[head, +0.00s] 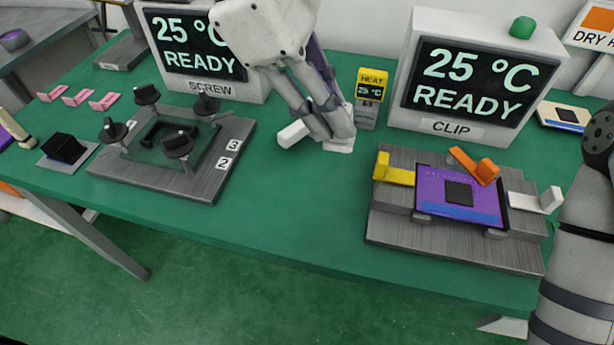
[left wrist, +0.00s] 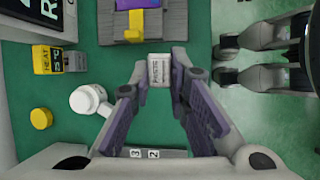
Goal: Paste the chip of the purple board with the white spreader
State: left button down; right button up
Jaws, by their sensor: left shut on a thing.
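The purple board (head: 432,190) with its dark chip (head: 459,193) lies in the grey clip fixture (head: 390,230). An orange lever (head: 475,165), a yellow lever (head: 395,172) and a white lever (head: 537,201) stand around it. My left gripper (head: 335,138) is over the table left of this fixture. In the left wrist view it is shut on the white spreader (left wrist: 159,71), whose face reads PASTE. Its fingers hide part of the spreader in the head view. My right gripper (left wrist: 225,60) seems to show at the right of the left wrist view, fingers apart and empty.
A screw fixture (head: 150,180) stands at the left. A yellow heat timer (head: 370,90) and the CLIP display (head: 465,80) stand behind. A white rounded object (left wrist: 88,100) is beside my left gripper. The table between the fixtures is mostly clear.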

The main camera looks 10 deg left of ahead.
pick_arm(q)
jog(key=w+a+f+t+h+b, duration=0.1)
jog(key=w+a, duration=0.2)
jog(key=w, duration=0.5)
jog(key=w+a+t, duration=0.1)
jog(key=w+a, duration=0.2)
jog(key=w, duration=0.6)
jog(key=shift+f+b, duration=0.7)
jog(key=shift+f, duration=2.35)
pick_arm(e)
jog(key=shift+g, duration=0.7)
jog(key=shift+s+f, duration=1.7)
jog(key=shift+s, duration=0.05)
pick_arm(q)
jog(key=shift+f, duration=0.55)
pick_arm(e)
jog(key=shift+s+f, duration=0.1)
pick_arm(q)
notch_tip(320, 180, up, 7)
jog(key=p, duration=0.1)
pick_arm(e)
jog(key=shift+w+r+t, duration=0.4)
jog(key=shift+w+r, duration=0.65)
